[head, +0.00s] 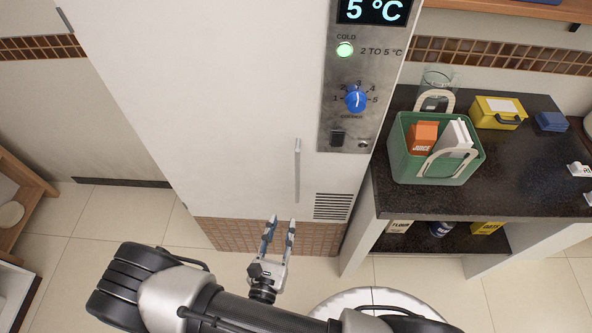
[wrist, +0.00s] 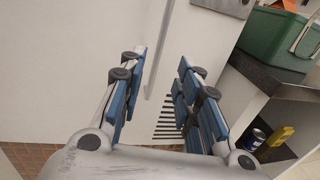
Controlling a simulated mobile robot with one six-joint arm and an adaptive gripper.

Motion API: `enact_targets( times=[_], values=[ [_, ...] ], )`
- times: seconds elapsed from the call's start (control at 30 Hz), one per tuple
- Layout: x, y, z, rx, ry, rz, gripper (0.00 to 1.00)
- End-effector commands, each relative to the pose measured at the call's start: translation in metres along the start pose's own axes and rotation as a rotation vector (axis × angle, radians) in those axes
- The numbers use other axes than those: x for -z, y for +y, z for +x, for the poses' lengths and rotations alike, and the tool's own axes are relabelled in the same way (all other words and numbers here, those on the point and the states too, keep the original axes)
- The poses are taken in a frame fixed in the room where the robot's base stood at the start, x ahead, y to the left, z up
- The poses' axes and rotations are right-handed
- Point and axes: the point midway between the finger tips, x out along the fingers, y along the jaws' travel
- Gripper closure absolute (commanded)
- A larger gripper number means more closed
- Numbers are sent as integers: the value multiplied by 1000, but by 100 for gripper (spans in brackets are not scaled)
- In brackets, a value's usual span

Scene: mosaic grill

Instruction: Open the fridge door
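The fridge (head: 230,110) is a tall white unit in the middle of the head view, and its door appears closed. Its handle (head: 297,170) is a thin vertical bar on the right part of the door, left of the vent. The handle (wrist: 158,52) also shows in the wrist view, beyond and between my fingers. My gripper (head: 281,220) is open and empty, in front of the fridge's lower part and below the handle in the picture. In the wrist view my gripper (wrist: 160,62) has its two blue-padded fingers spread wide, apart from the handle.
A grey control panel (head: 350,110) with a blue knob is on the fridge's upper right. A dark counter (head: 520,175) stands close on the right, bearing a green basket (head: 408,155) and a yellow box (head: 498,113). A wooden shelf (head: 30,180) is at far left. Tiled floor (head: 120,215) is clear at left.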

Motion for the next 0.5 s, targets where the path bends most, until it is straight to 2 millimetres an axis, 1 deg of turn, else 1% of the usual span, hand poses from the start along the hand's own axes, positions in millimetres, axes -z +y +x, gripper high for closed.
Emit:
enact_targets(
  times=[0.17, 0.5],
  values=[
    [0, -3, 26, 12, 0, 2, 69],
    [0, -4, 93, 14, -1, 4, 69]
  ],
)
